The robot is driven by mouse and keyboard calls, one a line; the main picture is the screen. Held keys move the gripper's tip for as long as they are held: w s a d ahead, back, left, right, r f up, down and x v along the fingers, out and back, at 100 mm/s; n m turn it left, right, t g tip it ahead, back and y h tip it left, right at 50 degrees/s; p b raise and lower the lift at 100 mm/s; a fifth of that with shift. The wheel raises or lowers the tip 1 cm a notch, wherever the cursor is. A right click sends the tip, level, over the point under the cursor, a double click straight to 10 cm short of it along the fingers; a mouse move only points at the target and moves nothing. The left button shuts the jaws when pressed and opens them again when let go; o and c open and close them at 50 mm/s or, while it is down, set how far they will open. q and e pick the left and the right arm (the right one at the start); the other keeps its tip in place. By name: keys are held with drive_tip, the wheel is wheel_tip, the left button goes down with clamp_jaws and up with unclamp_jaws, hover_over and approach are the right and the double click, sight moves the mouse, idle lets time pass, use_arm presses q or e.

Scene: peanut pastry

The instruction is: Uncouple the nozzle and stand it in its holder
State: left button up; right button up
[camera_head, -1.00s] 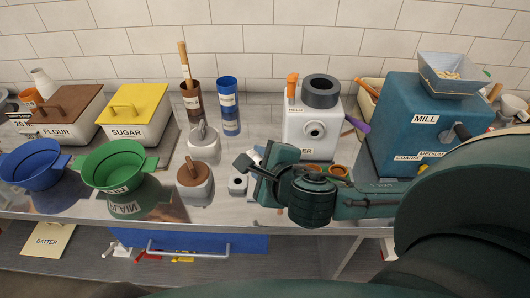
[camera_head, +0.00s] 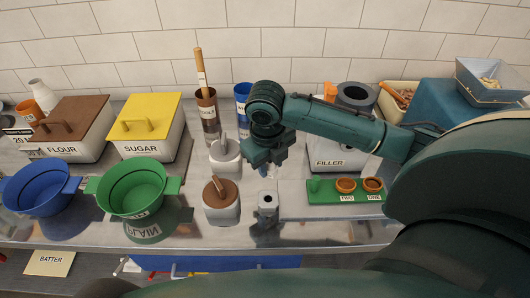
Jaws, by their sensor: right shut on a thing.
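My right gripper (camera_head: 264,158) points downward over the middle of the counter, left of the filler (camera_head: 333,163). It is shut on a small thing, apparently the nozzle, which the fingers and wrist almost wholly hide. A small pale block with a dark round hole (camera_head: 267,209), which looks like the nozzle holder, stands on the counter just in front of and below the gripper. Its hole looks empty. My right forearm hides the filler's front outlet. My left gripper is not in view.
A green board (camera_head: 328,198) with two orange-brown rings lies right of the block. Two lidded pots, one brown-topped (camera_head: 221,210), stand left of it. The counter's front edge is clear.

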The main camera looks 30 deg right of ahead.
sight(269, 173)
drive_tip(key=shift+m+g+y, duration=0.4)
drive_tip(key=shift+m+y, duration=0.3)
drive_tip(key=s+a+r, duration=0.2)
drive_tip(key=r, duration=0.1)
drive_tip(key=shift+s+a+r, duration=0.1)
drive_tip(key=shift+s, duration=0.3)
drive_tip(key=shift+f+b, duration=0.55)
drive_tip(key=shift+f, duration=0.55)
wheel_tip(269, 173, down, 4)
drive_tip(key=shift+r+b, duration=0.25)
drive_tip(key=shift+b, duration=0.5)
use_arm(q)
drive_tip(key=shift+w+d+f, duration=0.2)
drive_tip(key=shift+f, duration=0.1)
